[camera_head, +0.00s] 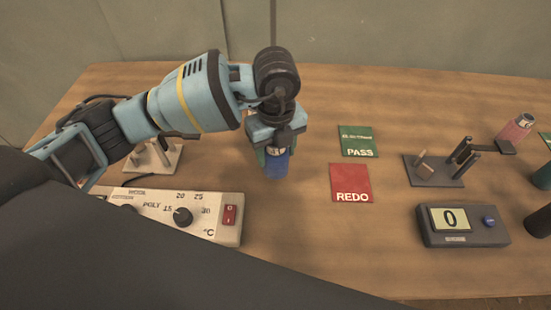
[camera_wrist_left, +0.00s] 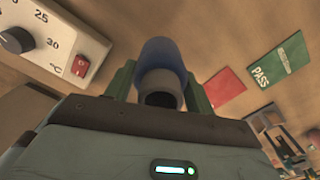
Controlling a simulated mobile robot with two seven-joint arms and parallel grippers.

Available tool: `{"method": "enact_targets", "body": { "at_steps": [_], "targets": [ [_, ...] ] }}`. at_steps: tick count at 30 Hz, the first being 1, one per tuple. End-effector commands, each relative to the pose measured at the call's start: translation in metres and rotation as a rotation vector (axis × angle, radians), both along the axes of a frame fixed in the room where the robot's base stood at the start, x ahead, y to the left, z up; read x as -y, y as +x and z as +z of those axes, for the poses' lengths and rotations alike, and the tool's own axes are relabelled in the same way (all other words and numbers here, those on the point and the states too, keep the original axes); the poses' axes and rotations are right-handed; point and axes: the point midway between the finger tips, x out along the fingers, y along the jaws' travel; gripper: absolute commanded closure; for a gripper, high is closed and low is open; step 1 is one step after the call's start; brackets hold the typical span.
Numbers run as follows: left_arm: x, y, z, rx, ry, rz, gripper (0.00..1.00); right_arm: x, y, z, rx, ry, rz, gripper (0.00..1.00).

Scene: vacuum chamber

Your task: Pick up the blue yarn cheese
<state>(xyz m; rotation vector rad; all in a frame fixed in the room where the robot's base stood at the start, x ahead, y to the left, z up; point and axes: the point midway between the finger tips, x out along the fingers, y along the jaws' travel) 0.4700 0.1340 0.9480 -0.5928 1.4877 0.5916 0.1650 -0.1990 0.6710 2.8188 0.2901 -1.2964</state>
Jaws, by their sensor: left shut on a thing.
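The blue yarn cheese (camera_head: 276,166) is a small blue cylinder with a pale core end. My left gripper (camera_head: 272,152) reaches down over it from above and is shut on it. In the left wrist view the blue yarn cheese (camera_wrist_left: 162,62) sits between the two green fingers of my left gripper (camera_wrist_left: 160,82), its hollow core end facing the camera. The fingers hide part of its sides. I cannot tell whether its lower end touches the table. My right gripper is not in view.
A control box (camera_head: 205,217) with dial and red switch stands front left. A green PASS card (camera_head: 358,139) and red REDO card (camera_head: 350,180) lie right of the yarn. Further right are a dark stand (camera_head: 432,174), a counter (camera_head: 463,238) showing 0 and a pink yarn cheese (camera_head: 515,129).

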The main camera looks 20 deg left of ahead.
Motion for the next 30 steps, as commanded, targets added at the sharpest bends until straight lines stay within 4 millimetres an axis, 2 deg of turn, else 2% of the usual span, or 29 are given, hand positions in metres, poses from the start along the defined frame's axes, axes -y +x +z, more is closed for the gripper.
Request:
{"method": "enact_targets", "body": {
  "at_steps": [1,3,9,14,20,26,30],
  "targets": [
    [0.0,0.001,0.013,0.005,-0.001,-0.001,0.71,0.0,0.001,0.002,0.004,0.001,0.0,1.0],
    [0.0,0.001,0.026,0.005,-0.001,-0.001,0.71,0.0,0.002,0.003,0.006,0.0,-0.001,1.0],
    [0.0,0.0,0.052,0.002,-0.001,-0.001,0.71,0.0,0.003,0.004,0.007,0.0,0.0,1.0],
    [0.0,0.0,0.06,0.001,0.001,-0.001,0.71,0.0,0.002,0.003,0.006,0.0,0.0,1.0],
    [-0.001,-0.001,0.06,-0.001,0.001,-0.035,0.71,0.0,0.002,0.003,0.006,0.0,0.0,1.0],
    [-0.007,-0.006,0.056,-0.001,-0.002,-0.283,0.71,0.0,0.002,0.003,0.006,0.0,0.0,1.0],
    [-0.013,-0.011,0.053,0.001,-0.003,-0.557,0.71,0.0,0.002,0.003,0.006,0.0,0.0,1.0]
  ]
}}
